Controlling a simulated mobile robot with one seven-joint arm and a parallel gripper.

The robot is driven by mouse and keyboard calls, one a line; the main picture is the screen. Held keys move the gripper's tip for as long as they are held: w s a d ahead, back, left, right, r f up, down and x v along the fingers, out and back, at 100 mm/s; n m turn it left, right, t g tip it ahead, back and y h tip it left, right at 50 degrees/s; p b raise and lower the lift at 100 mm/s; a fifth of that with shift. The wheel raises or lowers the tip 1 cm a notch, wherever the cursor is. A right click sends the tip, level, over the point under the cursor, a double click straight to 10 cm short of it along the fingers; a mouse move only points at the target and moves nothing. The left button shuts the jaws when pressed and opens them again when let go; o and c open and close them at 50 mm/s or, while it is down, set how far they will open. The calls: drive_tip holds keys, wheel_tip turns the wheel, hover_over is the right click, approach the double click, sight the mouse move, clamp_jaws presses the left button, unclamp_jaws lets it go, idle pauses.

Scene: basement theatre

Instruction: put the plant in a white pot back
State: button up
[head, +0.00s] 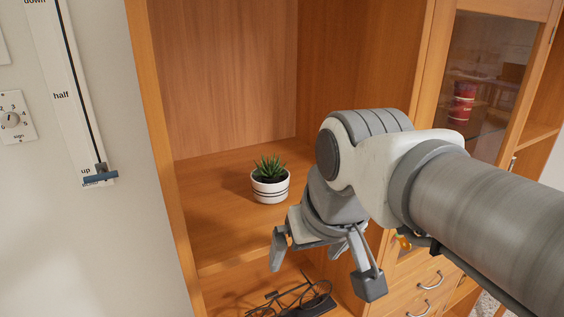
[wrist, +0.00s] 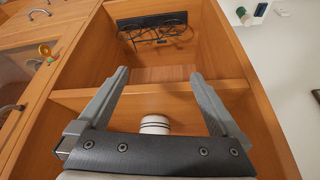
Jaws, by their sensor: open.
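The plant in a white pot (head: 270,187) stands upright on the wooden shelf (head: 222,222). It has spiky green leaves, and dark stripes ring the pot. My gripper (head: 322,272) is open and empty, apart from the plant, to its right and lower in the head view, pointing down. In the wrist view my open gripper (wrist: 158,76) has its two fingers spread wide. The white pot (wrist: 155,124) shows there just beyond the palm edge, between the finger bases. Its leaves are hidden in that view.
The cabinet's left side panel (head: 160,130) borders the shelf. A glass door (head: 485,75) with red cups behind it and drawers (head: 425,285) are at right. The shelf around the pot is clear.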

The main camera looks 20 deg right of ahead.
drive_tip(key=shift+t, duration=0.3)
drive_tip(key=s+f, duration=0.1)
drive_tip(key=f, duration=0.1)
drive_tip(key=s+f, duration=0.1)
drive_tip(key=shift+s+f, duration=0.3)
drive_tip(key=shift+f, duration=0.05)
wheel_tip(320, 180, down, 6)
drive_tip(key=b, duration=0.5)
drive_tip(key=shift+r+b, duration=0.1)
drive_tip(key=shift+b, duration=0.3)
